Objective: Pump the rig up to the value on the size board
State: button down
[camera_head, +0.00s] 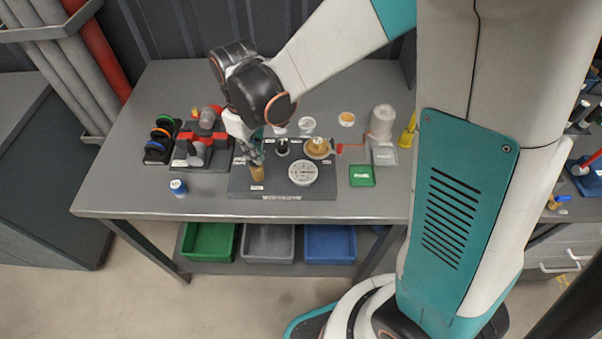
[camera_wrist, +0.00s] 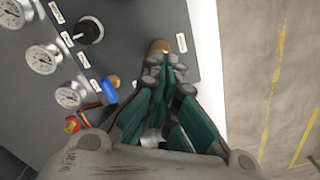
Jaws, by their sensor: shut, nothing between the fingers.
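The pump rig is a dark grey plate (camera_head: 282,192) on the bench. A tan upright cylinder (camera_head: 257,173) stands at the plate's left. My gripper (camera_head: 255,157) points down just above it, shut and empty. In the wrist view my gripper (camera_wrist: 168,64) has its fingertips by a brass-coloured top (camera_wrist: 160,46); I cannot tell whether they touch. A small green board (camera_head: 362,176) lies right of the plate, its writing unreadable.
A red clamp-like fixture (camera_head: 203,135) and a rack of coloured rings (camera_head: 160,142) stand left of the plate. A small blue can (camera_head: 178,187) is near the front edge. A white canister (camera_head: 382,122) stands at the right. Coloured bins (camera_head: 209,242) sit below.

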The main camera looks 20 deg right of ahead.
jog(key=shift+r, duration=0.1)
jog(key=shift+r+p, duration=1.1)
jog(key=shift+r, duration=0.45)
notch_tip(320, 180, up, 7)
jog(key=p, duration=0.5)
jog(key=shift+d, duration=0.1)
